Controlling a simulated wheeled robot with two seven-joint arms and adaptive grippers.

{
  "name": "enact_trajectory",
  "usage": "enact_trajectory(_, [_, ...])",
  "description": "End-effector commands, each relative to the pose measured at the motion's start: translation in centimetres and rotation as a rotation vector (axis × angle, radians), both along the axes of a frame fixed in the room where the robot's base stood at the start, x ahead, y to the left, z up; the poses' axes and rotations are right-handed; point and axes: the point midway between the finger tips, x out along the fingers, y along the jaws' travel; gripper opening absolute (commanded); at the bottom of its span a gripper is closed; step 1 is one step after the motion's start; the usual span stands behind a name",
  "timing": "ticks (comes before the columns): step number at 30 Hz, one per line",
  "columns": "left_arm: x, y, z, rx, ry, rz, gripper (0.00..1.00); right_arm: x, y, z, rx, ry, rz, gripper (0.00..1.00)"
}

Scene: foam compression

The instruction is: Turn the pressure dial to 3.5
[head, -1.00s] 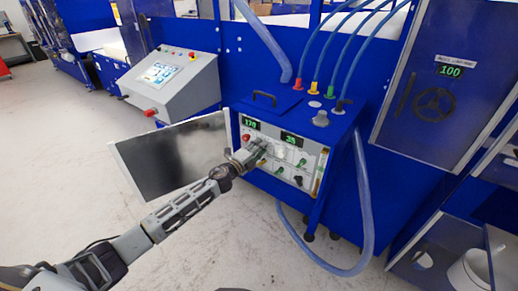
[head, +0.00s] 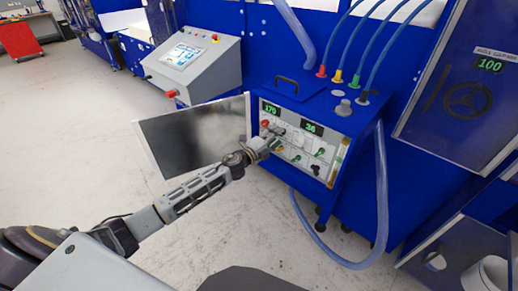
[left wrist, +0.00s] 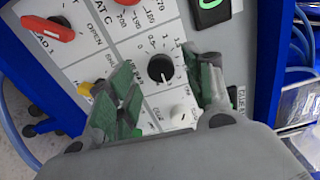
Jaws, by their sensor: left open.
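The black round dial (left wrist: 160,68) sits on the white control panel with a printed scale around it; 0.5 and 1 are legible. Its pointer setting is too small to read surely. My left gripper (left wrist: 167,70) is open, with its green-padded fingers on either side of the dial; I cannot tell whether they touch it. In the head view my left gripper (head: 272,141) is at the panel of the blue machine (head: 345,125) and hides part of it. The displays there read 170 (head: 270,108) and 36 (head: 311,128). My right gripper is not in view.
A red knob (left wrist: 48,28), a yellow knob (left wrist: 85,88) and a white knob (left wrist: 182,115) are near the dial. The machine's panel door (head: 195,135) hangs open to the left. A blue hose (head: 381,190) loops down at the right.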

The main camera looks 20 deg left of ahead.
Motion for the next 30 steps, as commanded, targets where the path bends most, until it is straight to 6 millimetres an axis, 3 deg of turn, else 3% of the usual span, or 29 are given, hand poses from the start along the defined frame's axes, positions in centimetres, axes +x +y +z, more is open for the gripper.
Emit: enact_trajectory(30, [-7.1, 2.5, -0.1, 0.001, 0.002, -0.001, 0.51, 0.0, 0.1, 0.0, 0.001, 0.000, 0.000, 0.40])
